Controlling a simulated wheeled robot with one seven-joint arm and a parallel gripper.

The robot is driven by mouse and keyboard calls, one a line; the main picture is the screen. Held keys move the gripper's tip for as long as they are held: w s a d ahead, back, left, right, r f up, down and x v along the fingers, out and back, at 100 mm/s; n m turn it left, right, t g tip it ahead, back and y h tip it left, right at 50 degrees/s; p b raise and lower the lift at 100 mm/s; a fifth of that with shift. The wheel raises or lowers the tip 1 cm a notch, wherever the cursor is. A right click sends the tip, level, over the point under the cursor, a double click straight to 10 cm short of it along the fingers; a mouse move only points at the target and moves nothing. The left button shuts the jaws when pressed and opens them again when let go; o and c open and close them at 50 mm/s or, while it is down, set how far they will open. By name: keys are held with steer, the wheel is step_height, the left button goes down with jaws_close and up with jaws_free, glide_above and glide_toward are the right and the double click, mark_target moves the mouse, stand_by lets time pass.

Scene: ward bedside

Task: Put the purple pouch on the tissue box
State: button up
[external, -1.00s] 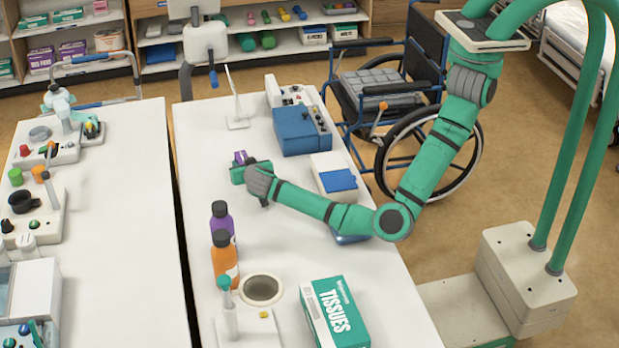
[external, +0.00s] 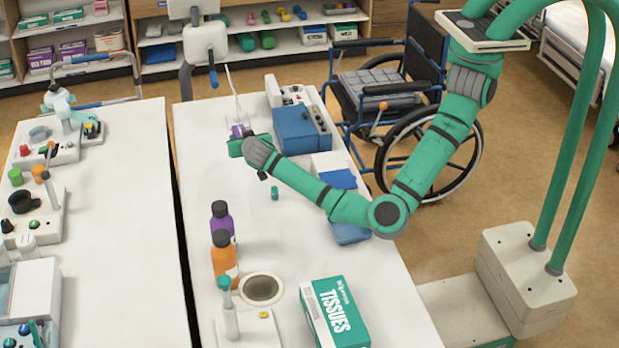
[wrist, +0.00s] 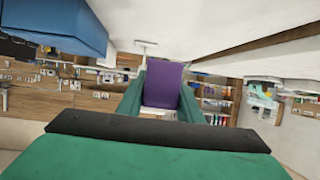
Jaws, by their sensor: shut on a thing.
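The purple pouch (wrist: 164,84) is between the two fingers of my gripper (wrist: 160,100) in the wrist view. In the external view a small part of the purple pouch (external: 238,131) shows at my gripper (external: 243,141), which is shut on it above the far half of the white table. The tissue box (external: 334,314), green and white with the word TISSUES, lies at the near right of the same table, well away from my gripper.
A purple bottle (external: 222,218) and an orange bottle (external: 225,262) stand between my gripper and the near end. A round opening (external: 262,289) lies left of the tissue box. A blue device (external: 302,130) is right of my gripper. A small green item (external: 275,193) lies mid-table.

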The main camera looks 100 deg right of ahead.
steer(key=s+a+r+n+t+y, duration=0.1)
steer(key=a+r+n+t, duration=0.35)
steer(key=a, duration=1.15)
steer(key=s+a+r+t+y, duration=0.1)
steer(key=a+r, duration=0.6)
steer(key=a, duration=1)
steer(key=s+a+f+n+t+y, duration=0.1)
steer(key=s+a+n+t+y, duration=0.25)
steer(key=s+a, duration=0.8)
steer(key=s+a+n+t+y, duration=0.2)
steer(key=s+a+n+y, duration=0.15)
steer(key=s+a, duration=0.85)
glide_above(334, 311)
steer(key=s, duration=0.1)
steer(key=shift+n, duration=0.45)
steer(key=f, duration=0.9)
steer(key=shift+d, duration=0.25)
steer(key=shift+w+a+f, duration=0.3)
steer(key=shift+w+f, duration=0.15)
steer(key=shift+f, duration=1.65)
steer(key=shift+f, duration=0.2)
